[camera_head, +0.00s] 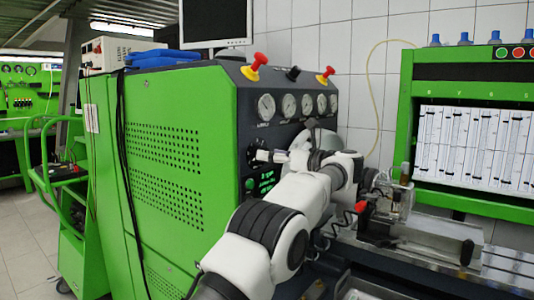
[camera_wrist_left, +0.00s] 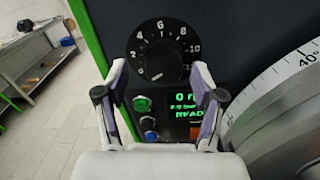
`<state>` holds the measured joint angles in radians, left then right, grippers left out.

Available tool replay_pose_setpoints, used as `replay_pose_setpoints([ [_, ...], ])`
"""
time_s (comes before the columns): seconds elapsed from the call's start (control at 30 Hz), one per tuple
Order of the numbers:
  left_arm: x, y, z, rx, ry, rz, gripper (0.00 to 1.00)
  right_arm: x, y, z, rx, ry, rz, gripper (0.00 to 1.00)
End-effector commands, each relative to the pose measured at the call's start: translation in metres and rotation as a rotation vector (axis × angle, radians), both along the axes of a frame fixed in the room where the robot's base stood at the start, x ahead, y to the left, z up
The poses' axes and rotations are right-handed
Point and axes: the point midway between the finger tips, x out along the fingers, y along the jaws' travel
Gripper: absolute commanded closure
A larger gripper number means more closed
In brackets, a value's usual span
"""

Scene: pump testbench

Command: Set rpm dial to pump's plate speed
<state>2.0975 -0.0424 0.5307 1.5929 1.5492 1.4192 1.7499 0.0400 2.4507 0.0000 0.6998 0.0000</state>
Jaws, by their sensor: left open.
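The rpm dial (camera_wrist_left: 160,68) is a round black knob with a white scale up to 10, in the left wrist view. Its white pointer mark is at the lower left, near the low end of the scale. My left gripper (camera_wrist_left: 160,72) is open, with one finger on each side of the knob; I cannot tell whether they touch it. In the head view, my left gripper (camera_head: 272,156) is at the bench's dark front panel, beside the dial (camera_head: 253,154). The display (camera_wrist_left: 188,104) shows a green 0 and READY. A pump-like assembly (camera_head: 390,205) stands on the rail; no plate is readable.
Green (camera_wrist_left: 142,104) and blue (camera_wrist_left: 151,136) buttons sit just below the dial. A large graduated disc (camera_wrist_left: 285,105) is close on the right. Gauges (camera_head: 289,106) and red knobs (camera_head: 254,66) line the panel above. My left arm hides part of the panel.

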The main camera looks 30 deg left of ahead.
Motion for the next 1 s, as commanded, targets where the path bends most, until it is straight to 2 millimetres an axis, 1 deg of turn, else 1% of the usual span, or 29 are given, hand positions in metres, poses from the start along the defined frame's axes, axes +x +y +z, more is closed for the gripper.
replay_pose_setpoints([
  [0.03, 0.001, 0.009, 0.001, -0.001, 0.001, 0.001, 0.32, 0.000, 0.000, 0.003, 0.000, -0.001, 0.000, 0.60],
  [0.13, 0.001, 0.020, 0.001, 0.001, 0.001, 0.000, 0.32, 0.000, 0.000, 0.005, 0.000, -0.001, 0.000, 0.60],
  [0.23, 0.002, 0.025, 0.000, 0.001, 0.001, -0.001, 0.32, 0.000, 0.000, 0.005, 0.000, -0.001, 0.000, 0.60],
  [0.4, 0.002, 0.025, 0.000, 0.001, 0.001, -0.001, 0.32, 0.000, 0.000, 0.004, 0.000, -0.001, 0.000, 0.60],
  [0.43, 0.002, 0.025, 0.000, 0.001, 0.001, -0.001, 0.39, 0.000, 0.000, 0.004, 0.000, -0.001, 0.000, 0.60],
  [0.47, 0.002, 0.025, 0.000, 0.001, 0.001, -0.001, 0.50, 0.000, 0.000, 0.004, 0.000, -0.001, 0.000, 0.60],
  [0.5, 0.002, 0.025, 0.000, 0.001, 0.001, -0.001, 0.64, 0.000, 0.000, 0.004, 0.000, -0.001, 0.000, 0.60],
  [0.57, 0.002, 0.025, 0.000, 0.001, 0.001, -0.001, 0.85, 0.000, 0.000, 0.004, 0.000, -0.001, 0.000, 0.60],
  [0.6, 0.002, 0.025, 0.000, 0.001, 0.001, -0.001, 0.92, 0.000, 0.000, 0.004, 0.000, -0.001, 0.000, 0.60],
  [1.0, 0.002, 0.025, 0.000, 0.003, 0.037, -0.001, 0.92, 0.000, 0.000, 0.007, 0.000, -0.001, 0.000, 0.60],
])
